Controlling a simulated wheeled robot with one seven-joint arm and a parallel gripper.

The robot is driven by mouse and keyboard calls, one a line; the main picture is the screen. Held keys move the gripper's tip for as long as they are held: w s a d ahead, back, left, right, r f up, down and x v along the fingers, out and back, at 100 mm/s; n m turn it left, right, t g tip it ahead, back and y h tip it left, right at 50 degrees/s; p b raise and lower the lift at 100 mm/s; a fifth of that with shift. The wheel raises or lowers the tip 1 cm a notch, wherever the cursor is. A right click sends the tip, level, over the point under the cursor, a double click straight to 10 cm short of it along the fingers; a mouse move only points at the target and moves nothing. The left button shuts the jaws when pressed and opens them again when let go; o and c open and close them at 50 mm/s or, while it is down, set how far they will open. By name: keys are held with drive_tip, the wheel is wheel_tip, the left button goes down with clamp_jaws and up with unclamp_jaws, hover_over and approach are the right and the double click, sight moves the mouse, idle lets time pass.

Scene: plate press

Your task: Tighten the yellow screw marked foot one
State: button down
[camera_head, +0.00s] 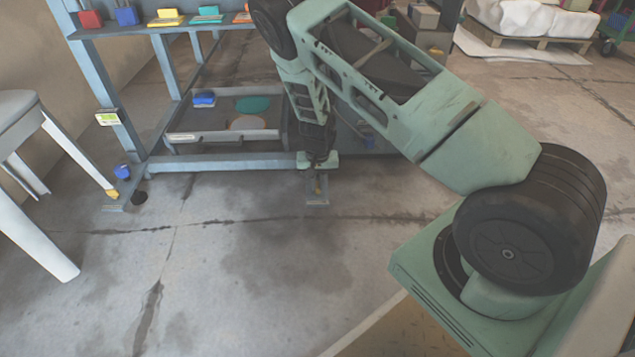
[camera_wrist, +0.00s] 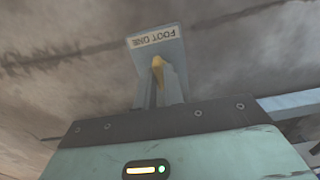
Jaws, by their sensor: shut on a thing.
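The yellow screw (camera_wrist: 157,63) stands on a grey foot plate (camera_wrist: 175,48) marked FOOT ONE, whose label reads upside down in the wrist view. My gripper (camera_head: 317,175) reaches down to this foot plate (camera_head: 317,202) at the front of the blue-grey frame in the head view. My gripper is shut on the yellow screw. Only part of the screw shows in the wrist view, and the rest of it is hidden. In the head view the screw is too small and covered to make out clearly.
The blue-grey frame (camera_head: 215,163) stands just behind my gripper, with a lower tray (camera_head: 222,135) and a shelf of coloured blocks. Another foot with a yellow part (camera_head: 112,193) is at the left. A white stool (camera_head: 30,200) stands far left. The front floor is clear.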

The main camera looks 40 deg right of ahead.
drive_tip(key=shift+r+p, duration=0.1)
drive_tip(key=shift+p, duration=0.35)
drive_tip(key=shift+r+m+p, duration=0.15)
drive_tip(key=shift+m+p, duration=0.65)
drive_tip(key=shift+p, duration=0.05)
drive_tip(key=m+p, duration=0.2)
drive_tip(key=p, duration=0.1)
drive_tip(key=shift+m, duration=0.3)
drive_tip(key=m+p, duration=0.4)
drive_tip(key=m, duration=0.1)
drive_tip(key=m+p, duration=0.2)
drive_tip(key=m, duration=0.3)
drive_tip(key=shift+f, duration=0.2)
drive_tip(key=shift+m+p, duration=0.35)
drive_tip(key=shift+m, duration=1.35)
drive_tip(key=c, duration=1.5)
unclamp_jaws()
